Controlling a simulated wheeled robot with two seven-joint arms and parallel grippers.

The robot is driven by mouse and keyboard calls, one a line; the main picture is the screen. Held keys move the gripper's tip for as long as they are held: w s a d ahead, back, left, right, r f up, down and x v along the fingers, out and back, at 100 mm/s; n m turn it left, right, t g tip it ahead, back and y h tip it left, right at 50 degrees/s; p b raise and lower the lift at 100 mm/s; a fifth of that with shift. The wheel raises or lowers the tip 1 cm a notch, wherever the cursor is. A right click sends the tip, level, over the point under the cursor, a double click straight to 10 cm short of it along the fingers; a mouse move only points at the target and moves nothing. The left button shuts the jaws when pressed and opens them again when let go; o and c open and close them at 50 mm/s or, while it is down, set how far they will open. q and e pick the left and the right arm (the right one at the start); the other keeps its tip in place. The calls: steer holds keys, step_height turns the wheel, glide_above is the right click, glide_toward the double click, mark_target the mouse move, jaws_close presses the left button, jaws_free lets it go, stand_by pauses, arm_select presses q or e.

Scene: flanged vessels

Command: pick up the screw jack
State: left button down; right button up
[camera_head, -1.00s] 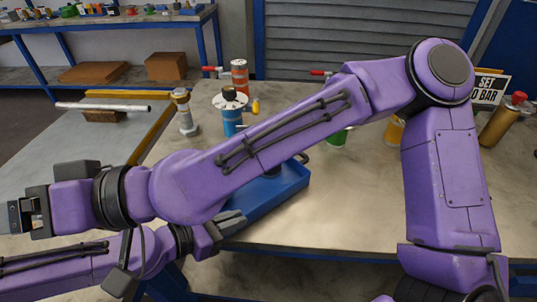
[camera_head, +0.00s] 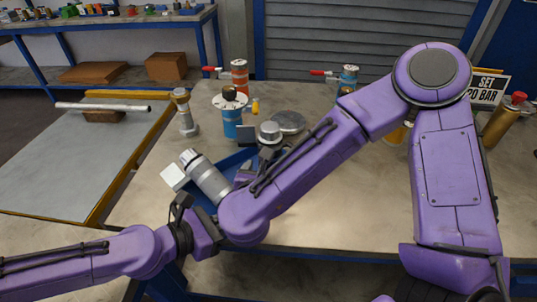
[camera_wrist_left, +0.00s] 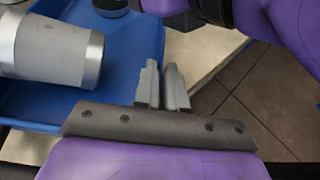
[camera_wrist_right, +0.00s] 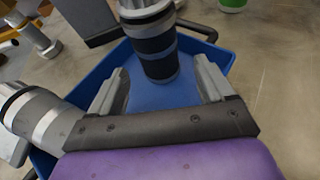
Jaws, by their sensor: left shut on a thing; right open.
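A grey post with a flared base and brass-coloured top (camera_head: 185,112) stands at the table's back left; it looks most like a screw jack, though I cannot be sure. It also shows in the right wrist view (camera_wrist_right: 38,38). My right gripper (camera_wrist_right: 160,88) is open over the blue tray (camera_wrist_right: 135,96), its fingers either side of a silver-and-black cylinder (camera_wrist_right: 156,52), apart from it. A grey cylinder (camera_head: 208,178) leans at the tray's left. My left gripper (camera_wrist_left: 162,88) is nearly closed at the tray's near edge; what it pinches is hidden.
A blue can with a white flange (camera_head: 231,118) and an orange-red cylinder (camera_head: 240,75) stand behind the tray. A round grey disc (camera_head: 288,122) lies nearby.

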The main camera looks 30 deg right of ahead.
steer(key=x, duration=0.8)
steer(key=shift+w+f, duration=0.35)
steer(key=shift+w, duration=0.05)
steer(key=shift+r, duration=0.1)
steer(key=c, duration=1.3)
